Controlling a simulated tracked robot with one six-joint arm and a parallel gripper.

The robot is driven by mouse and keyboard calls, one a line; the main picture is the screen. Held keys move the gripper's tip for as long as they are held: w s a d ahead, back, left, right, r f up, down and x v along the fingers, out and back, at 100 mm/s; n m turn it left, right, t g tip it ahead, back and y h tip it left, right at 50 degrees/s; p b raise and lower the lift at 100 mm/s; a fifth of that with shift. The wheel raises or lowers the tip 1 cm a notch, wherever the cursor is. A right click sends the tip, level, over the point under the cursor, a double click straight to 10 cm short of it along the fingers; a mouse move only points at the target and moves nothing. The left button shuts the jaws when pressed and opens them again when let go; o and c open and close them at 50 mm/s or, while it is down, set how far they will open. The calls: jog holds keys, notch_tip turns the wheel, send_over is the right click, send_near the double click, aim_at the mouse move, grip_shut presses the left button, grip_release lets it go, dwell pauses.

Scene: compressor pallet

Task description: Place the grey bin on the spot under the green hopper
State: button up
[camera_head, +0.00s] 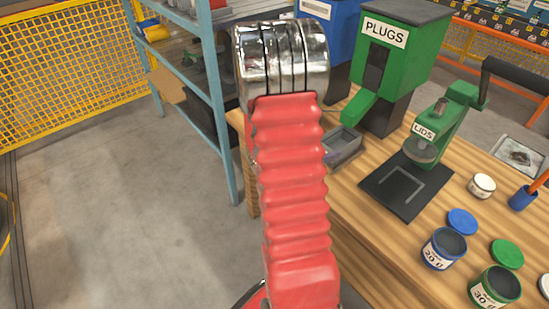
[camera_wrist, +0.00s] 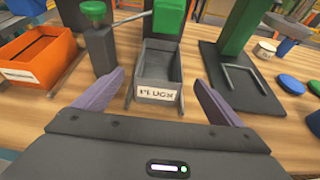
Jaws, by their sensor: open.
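The green hopper (camera_head: 390,50) labelled PLUGS stands on the wooden bench, its green chute (camera_head: 358,107) slanting down to the left. The grey bin (camera_head: 343,148) sits on the bench just below the chute, partly hidden by my red arm. In the wrist view the grey bin (camera_wrist: 158,94) shows its PLUGS label towards me, and the green chute end (camera_wrist: 168,20) appears over its far end. My gripper (camera_wrist: 158,77) is open, with one purple finger on each side of the bin's near end. Contact with the bin cannot be told. My gripper is hidden in the head view.
An orange bin (camera_wrist: 40,58) and a dark post (camera_wrist: 100,48) are left of the grey bin. The green LIDS press (camera_head: 440,130) on its black base stands to the right, with paint-like pots (camera_head: 443,248) and lids nearer. A blue shelf rack (camera_head: 215,90) stands left of the bench.

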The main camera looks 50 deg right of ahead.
jog(key=shift+r, duration=0.1)
jog(key=a+r+m+t+y, duration=0.2)
jog(key=a+r+m+y, duration=0.2)
jog(key=a, duration=1.2)
jog(key=s+a+r+m+t+y, duration=0.1)
jog(key=a+r+m+t+y, duration=0.2)
jog(key=a, duration=1.3)
jog(key=s+a+r+m+t+y, duration=0.1)
jog(key=a+r+m+y, duration=0.5)
jog(key=a, duration=1)
notch_tip(320, 180, up, 5)
jog(key=m+t, duration=0.1)
jog(key=m, duration=0.2)
jog(key=shift+f+t, duration=0.15)
jog(key=shift+t, duration=0.25)
